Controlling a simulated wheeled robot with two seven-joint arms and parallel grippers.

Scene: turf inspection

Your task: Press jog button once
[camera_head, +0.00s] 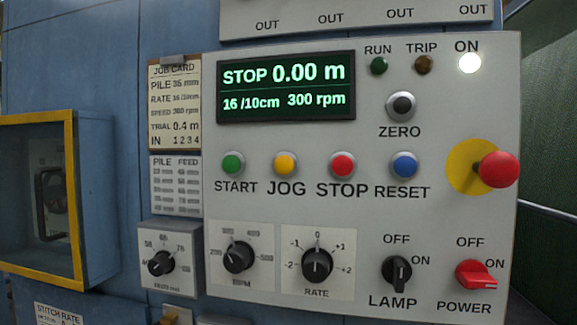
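The yellow jog button (286,164) sits on the grey control panel (400,225) in the head view, above the label JOG. The green start button (232,164) is to its left and the red stop button (342,165) to its right. The display (286,87) reads STOP, 0.00 m, 16 /10cm, 300 rpm. The ON lamp (469,63) is lit white; the RUN lamp (379,66) and TRIP lamp (424,64) look dark. Neither of my grippers shows in this view.
A blue reset button (404,165), a black zero button (401,105) and a protruding red emergency stop (498,169) are nearby. Knobs and the red power switch (480,275) line the lower panel. A yellow-framed box (75,200) stands at the left. Nothing blocks the jog button.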

